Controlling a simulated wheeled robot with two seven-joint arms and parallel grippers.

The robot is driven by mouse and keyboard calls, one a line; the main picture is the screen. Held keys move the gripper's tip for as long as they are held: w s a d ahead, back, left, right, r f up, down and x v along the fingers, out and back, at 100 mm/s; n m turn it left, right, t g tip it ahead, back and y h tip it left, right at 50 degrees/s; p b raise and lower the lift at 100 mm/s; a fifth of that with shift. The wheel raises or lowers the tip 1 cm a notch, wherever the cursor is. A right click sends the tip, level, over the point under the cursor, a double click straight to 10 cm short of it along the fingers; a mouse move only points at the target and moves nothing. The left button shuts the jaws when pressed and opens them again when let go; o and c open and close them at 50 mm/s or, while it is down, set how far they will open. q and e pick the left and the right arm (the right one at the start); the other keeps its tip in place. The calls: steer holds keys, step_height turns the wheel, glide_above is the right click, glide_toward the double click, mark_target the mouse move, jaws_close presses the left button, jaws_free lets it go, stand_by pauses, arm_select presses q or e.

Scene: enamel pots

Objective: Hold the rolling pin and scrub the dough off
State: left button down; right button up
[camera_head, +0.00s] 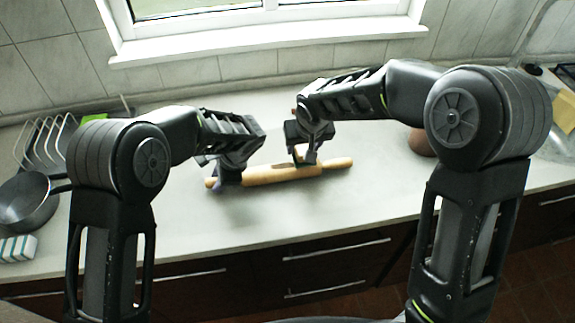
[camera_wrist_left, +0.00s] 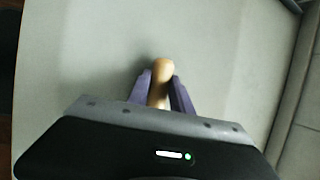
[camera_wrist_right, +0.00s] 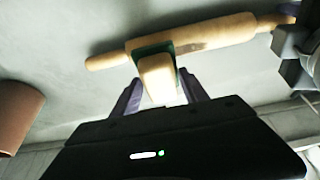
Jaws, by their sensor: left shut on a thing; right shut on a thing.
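The wooden rolling pin (camera_head: 275,174) lies across the counter in the head view. My left gripper (camera_head: 220,183) is shut on its left handle; the handle end (camera_wrist_left: 162,68) shows between the fingers in the left wrist view. My right gripper (camera_head: 304,158) is shut on a pale wooden brush or scrubber with a green edge (camera_wrist_right: 157,75). In the right wrist view it is against or just over the pin's body (camera_wrist_right: 225,32). A darker patch, perhaps dough (camera_wrist_right: 190,47), shows on the pin beside the scrubber, toward my left gripper.
A brown pot (camera_head: 421,143) stands on the counter right of the pin, partly behind my right arm. The counter (camera_head: 300,215) in front of the pin is clear.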

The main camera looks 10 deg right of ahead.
steer(key=shift+a, duration=1.85)
steer(key=shift+r, duration=0.1)
steer(key=shift+s+a+r, duration=0.1)
steer(key=shift+a, duration=2.8)
step_height(320, 180, up, 13)
steer(key=shift+d+r, duration=0.15)
steer(key=shift+d, duration=0.05)
steer(key=shift+d, duration=0.1)
